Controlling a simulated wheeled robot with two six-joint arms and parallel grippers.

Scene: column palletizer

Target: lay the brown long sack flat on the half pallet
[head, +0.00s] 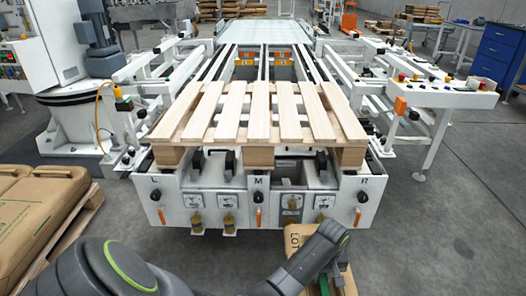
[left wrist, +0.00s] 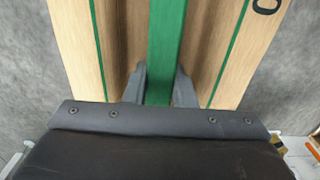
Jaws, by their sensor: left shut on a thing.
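The half pallet (head: 259,112), pale wood slats on blocks, sits bare on the front end of the white conveyor in the head view. My left arm crosses the bottom of the head view, and my left gripper (head: 331,272) is below and right of the pallet. My right gripper is not in view.
Brown sacks (head: 45,215) lie on another wooden pallet (head: 62,243) at the left edge. The conveyor's front panel (head: 260,203) carries knobs and orange levers below the half pallet. White side frames (head: 420,95) flank the conveyor. The grey floor (head: 460,210) at right is clear.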

